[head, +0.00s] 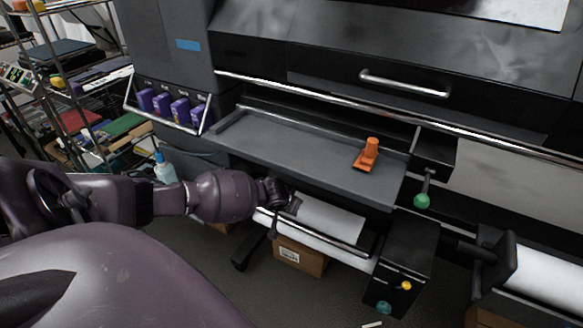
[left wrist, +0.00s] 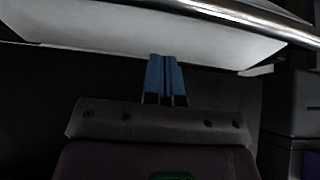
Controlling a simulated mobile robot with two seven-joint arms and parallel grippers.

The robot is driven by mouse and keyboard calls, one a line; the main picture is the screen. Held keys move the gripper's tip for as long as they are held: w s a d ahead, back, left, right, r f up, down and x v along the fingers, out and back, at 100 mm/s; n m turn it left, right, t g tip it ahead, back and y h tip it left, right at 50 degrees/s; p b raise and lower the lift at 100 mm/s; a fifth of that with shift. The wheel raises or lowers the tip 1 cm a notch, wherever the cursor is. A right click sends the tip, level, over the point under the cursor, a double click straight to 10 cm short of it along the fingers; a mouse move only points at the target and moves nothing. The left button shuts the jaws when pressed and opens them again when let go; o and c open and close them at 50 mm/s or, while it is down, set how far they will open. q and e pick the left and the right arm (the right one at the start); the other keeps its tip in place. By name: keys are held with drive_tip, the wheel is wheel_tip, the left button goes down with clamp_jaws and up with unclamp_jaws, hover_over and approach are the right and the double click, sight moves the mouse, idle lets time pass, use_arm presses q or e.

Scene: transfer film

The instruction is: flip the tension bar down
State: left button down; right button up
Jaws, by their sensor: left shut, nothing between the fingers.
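A shiny metal bar, which looks like the tension bar (head: 318,239), runs below and in front of a white film roll (head: 330,217), under the printer's front tray. In the left wrist view, a shiny bar (left wrist: 262,16) crosses the upper right, with a white sheet or roll (left wrist: 130,42) behind it. My left gripper (head: 294,203) reaches in from the left, close to the left end of the roll. Its blue fingers (left wrist: 166,78) are together and empty, below the bar in the wrist picture. Whether they touch anything is unclear. My right gripper is not in view.
The grey tray (head: 290,150) overhangs the roll and carries an orange tool (head: 368,155). A green-knobbed lever (head: 423,195) hangs at its right. A black box with coloured knobs (head: 402,262) stands right of the roll. A cardboard box (head: 300,257) sits beneath. Shelves stand left.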

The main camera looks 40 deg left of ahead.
sight(289, 222)
use_arm(q)
drive_tip(key=f, duration=0.2)
drive_tip(key=shift+s+f, duration=0.2)
drive_tip(key=shift+f, duration=0.2)
drive_tip(key=shift+s+d+f+b, duration=0.15)
drive_tip(key=shift+f+b, duration=0.15)
drive_tip(key=shift+f, duration=0.35)
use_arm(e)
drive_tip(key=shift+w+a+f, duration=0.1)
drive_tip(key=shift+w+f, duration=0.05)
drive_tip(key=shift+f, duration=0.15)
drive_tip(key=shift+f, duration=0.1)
use_arm(q)
drive_tip(key=shift+f, duration=0.1)
